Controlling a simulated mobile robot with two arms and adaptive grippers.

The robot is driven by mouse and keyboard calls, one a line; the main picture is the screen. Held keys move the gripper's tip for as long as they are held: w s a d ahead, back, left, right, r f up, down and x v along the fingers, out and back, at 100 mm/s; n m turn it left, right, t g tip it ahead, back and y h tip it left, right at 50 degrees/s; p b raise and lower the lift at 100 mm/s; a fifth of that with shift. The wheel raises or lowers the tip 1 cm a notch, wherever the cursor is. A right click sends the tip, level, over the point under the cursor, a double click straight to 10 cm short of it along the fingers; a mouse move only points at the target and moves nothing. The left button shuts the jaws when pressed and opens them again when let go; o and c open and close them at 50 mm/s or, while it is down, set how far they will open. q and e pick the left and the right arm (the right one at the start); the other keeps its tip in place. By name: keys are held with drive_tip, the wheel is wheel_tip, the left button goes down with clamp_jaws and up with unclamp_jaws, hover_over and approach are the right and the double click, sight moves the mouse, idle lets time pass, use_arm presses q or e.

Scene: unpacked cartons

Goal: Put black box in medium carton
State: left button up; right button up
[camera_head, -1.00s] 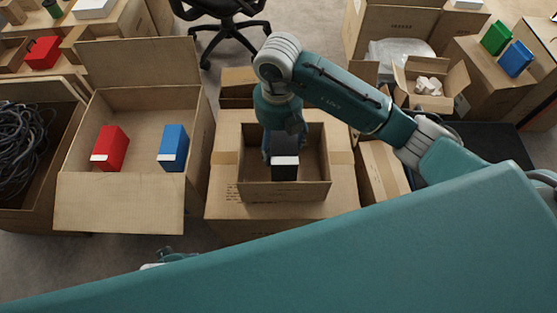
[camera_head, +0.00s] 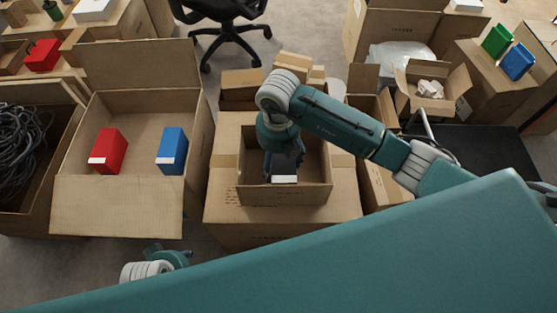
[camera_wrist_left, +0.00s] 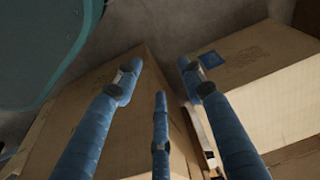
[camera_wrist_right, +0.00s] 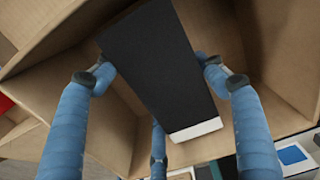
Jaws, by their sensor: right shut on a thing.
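The black box (camera_head: 285,168) has a white strip and is in my right gripper (camera_head: 284,160), inside the small open brown carton (camera_head: 325,176) in the middle. In the right wrist view the black box (camera_wrist_right: 160,65) lies between the blue fingers, with carton walls around it. The carton's front wall hides its lower part, so I cannot tell whether it touches the floor. My left gripper (camera_head: 165,258) is low at the bottom left. In the left wrist view its fingers (camera_wrist_left: 158,68) are apart with nothing between them.
The small carton stands on a larger closed carton (camera_head: 225,215). To its left, a large open carton (camera_head: 115,205) holds a red box (camera_head: 108,150) and a blue box (camera_head: 172,150). An office chair (camera_head: 225,30) stands behind. Other cartons (camera_head: 380,180) crowd the right.

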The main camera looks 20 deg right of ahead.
drive_tip(key=o, duration=1.6)
drive_tip(key=shift+c, duration=0.2)
use_arm(q)
drive_tip(key=shift+r, duration=0.2)
use_arm(e)
drive_tip(key=shift+r, duration=0.2)
wheel_tip(320, 180, up, 12)
drive_tip(key=shift+f+p, duration=0.1)
drive_tip(key=shift+p, duration=1.05)
use_arm(q)
wheel_tip(320, 180, down, 8)
drive_tip(key=s, duration=0.2)
drive_tip(key=shift+r, duration=0.15)
drive_tip(key=shift+g, duration=0.3)
